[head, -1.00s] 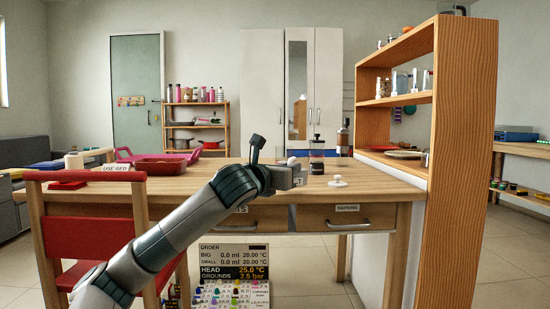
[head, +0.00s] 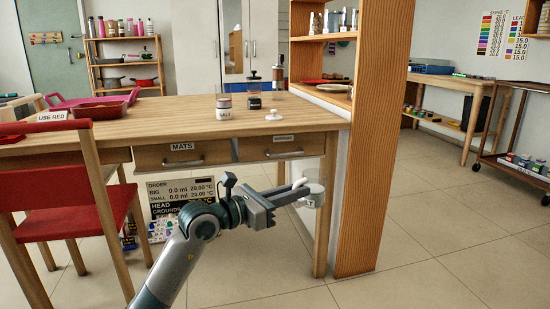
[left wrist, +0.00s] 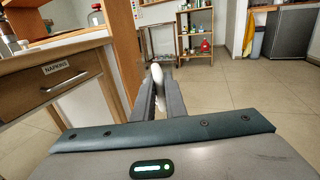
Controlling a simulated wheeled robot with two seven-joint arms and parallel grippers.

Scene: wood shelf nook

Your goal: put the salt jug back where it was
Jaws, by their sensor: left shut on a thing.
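My left gripper (head: 285,195) is shut on the white handle of a small clear vessel (head: 315,196), held in the air in front of the table, below its top, near the right table leg. I cannot read a label on it, so I cannot tell surely whether it is the salt jug. In the left wrist view its white part (left wrist: 157,76) shows between the fingers (left wrist: 158,100). A jar with a reddish lid (head: 223,103) stands on the table behind a SALT label (head: 224,114). My right gripper is not in view.
The wooden table (head: 180,125) has two drawers, MATS (head: 182,155) and one beside it. A white knobbed lid (head: 274,115) and a dark-based grinder-like item (head: 254,95) stand on it. A tall shelf (head: 362,150) borders it on the right.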

